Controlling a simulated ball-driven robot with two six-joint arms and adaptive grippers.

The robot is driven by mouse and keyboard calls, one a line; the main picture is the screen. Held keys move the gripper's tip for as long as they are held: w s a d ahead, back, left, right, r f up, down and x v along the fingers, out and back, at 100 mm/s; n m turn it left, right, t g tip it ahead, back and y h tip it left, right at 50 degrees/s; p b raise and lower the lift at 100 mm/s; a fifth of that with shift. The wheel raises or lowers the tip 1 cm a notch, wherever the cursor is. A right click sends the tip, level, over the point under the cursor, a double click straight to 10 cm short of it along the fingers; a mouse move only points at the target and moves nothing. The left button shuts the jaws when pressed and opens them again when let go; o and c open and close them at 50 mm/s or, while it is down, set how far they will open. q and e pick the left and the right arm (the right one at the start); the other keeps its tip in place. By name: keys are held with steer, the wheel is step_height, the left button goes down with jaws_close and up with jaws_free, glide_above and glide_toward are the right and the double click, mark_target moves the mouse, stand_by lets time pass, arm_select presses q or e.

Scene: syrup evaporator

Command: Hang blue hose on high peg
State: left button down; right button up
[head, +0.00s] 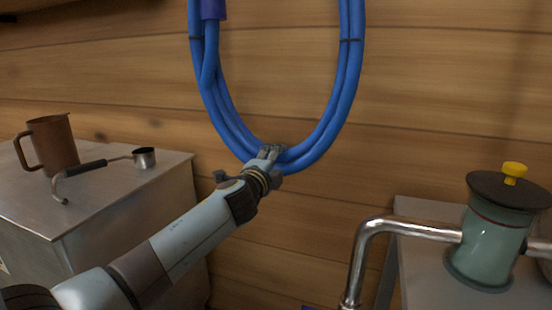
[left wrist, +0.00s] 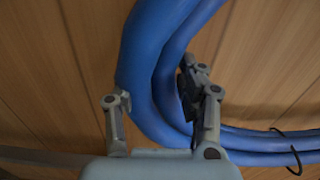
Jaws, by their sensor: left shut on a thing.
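The blue hose (head: 341,95) hangs as a coil of several loops in front of the wooden wall. Its top runs out of the head view, and no peg is in sight. My left gripper (head: 270,153) is shut on the bottom of the coil. In the left wrist view the fingers of my left gripper (left wrist: 155,100) stand on either side of the blue strands (left wrist: 150,60). My right gripper is out of view.
At left, a metal cabinet (head: 110,190) bears a brown mug (head: 54,143) and a small ladle (head: 145,158). At lower right stand a green lidded pot (head: 490,245) with a yellow knob and a bent steel pipe (head: 372,240). The wall beside the coil is clear.

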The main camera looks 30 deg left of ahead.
arm_select(q)
steer(key=shift+w+r+p, duration=0.1)
steer(key=shift+r+p, duration=0.95)
steer(key=shift+r, duration=0.7)
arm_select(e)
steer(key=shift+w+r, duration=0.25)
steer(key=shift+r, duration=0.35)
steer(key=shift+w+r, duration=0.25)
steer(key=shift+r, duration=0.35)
arm_select(q)
steer(key=b+v, duration=0.1)
steer(key=v, duration=1.9)
steer(key=shift+f, duration=0.25)
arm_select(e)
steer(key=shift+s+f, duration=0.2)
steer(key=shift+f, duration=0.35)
arm_select(q)
steer(key=shift+w+a, duration=0.1)
steer(key=shift+a, duration=0.05)
